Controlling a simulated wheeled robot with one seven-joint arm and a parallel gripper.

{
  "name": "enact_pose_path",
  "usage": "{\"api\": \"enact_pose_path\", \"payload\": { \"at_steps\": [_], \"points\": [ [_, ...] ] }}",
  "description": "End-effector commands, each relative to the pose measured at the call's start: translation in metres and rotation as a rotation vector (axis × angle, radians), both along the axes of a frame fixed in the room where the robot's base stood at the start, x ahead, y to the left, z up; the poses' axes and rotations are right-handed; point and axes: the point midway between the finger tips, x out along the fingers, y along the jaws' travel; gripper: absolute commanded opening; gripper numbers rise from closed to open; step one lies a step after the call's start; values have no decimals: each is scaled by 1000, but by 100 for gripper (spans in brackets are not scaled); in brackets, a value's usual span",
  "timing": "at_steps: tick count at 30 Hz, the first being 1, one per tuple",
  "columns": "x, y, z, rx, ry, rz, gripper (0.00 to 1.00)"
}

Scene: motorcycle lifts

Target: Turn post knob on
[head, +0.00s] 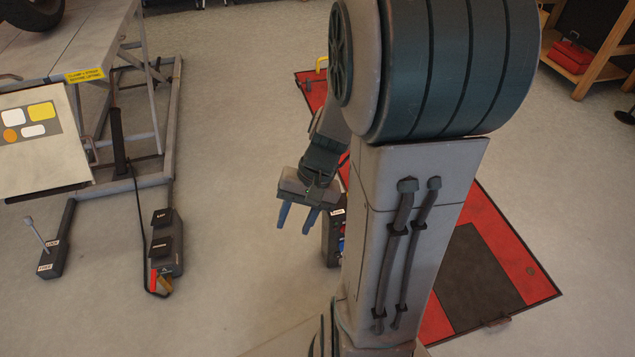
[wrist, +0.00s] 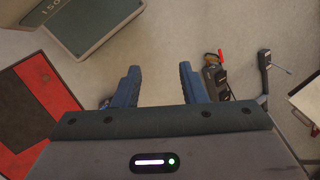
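In the head view a dark control post (head: 331,240) stands just right of my gripper and is partly hidden by my arm. It has a pale label near its top and small red and blue parts on its face. I cannot tell which of these is the knob or how it is set. My gripper (head: 295,230) hangs to the left of the post with two blue fingers apart and nothing between them. In the wrist view my gripper (wrist: 158,68) is also open and empty over bare floor. The post's knob cannot be made out there.
A red and black floor platform (head: 518,262) lies behind my arm at the right. A grey lift (head: 60,50), a pedal box (head: 165,248) and a lever base (head: 55,255) stand at the left. Floor between pedal box and gripper is clear. A green-grey box (wrist: 95,22) shows in the wrist view.

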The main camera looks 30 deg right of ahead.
Motion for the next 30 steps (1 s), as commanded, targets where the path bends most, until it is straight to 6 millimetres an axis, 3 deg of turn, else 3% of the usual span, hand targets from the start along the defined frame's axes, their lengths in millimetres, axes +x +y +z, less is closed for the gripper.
{"api": "enact_pose_path", "payload": {
  "at_steps": [1, 3, 17, 30],
  "points": [
    [2, -6, -32, 62, 35, -66, 38],
    [7, -10, -58, 146, 64, -146, 38],
    [39, -62, -218, 713, 106, -765, 38],
    [51, -153, -365, 1234, -59, -1453, 38]
  ]
}}
